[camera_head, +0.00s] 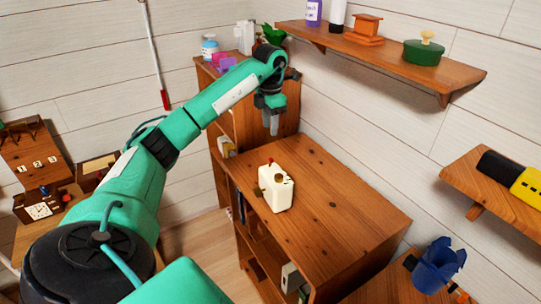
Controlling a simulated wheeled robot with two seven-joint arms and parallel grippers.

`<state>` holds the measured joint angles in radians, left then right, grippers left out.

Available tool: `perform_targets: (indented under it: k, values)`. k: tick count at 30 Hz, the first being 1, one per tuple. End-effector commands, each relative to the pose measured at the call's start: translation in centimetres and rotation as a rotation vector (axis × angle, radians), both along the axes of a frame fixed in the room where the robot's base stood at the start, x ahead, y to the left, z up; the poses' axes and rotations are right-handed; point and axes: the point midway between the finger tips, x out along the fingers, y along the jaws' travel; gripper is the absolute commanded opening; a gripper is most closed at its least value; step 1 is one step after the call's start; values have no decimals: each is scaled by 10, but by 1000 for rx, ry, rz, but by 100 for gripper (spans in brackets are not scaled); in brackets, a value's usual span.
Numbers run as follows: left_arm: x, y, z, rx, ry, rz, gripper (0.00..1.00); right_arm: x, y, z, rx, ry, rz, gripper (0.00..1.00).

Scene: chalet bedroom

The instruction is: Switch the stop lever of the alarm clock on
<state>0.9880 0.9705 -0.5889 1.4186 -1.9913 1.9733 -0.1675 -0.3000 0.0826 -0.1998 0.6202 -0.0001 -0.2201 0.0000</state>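My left gripper (273,124) hangs pointing down above and behind the clock, near the back end of the cabinet, apart from the clock. Its fingers look close together, but whether they are open or shut is unclear. Nothing shows in them. My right gripper is not in view.
The cabinet top (340,222) is bare around the clock. A wall shelf (390,58) with a green round box (423,52) juts out at upper right. A lower shelf (493,183) holds black and yellow items. A blue vessel (437,265) stands at lower right.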

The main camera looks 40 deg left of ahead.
Motion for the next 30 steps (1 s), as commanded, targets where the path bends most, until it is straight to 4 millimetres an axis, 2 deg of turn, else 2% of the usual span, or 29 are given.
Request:
perform_targets:
  k: [18,24,30]
  values:
    - [-1,-1,-102,-3,1,-1,38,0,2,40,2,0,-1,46]
    - [0,-1,-122,-2,0,-2,38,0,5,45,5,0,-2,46]
    - [0,-1,-126,-2,-1,-2,38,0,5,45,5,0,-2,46]
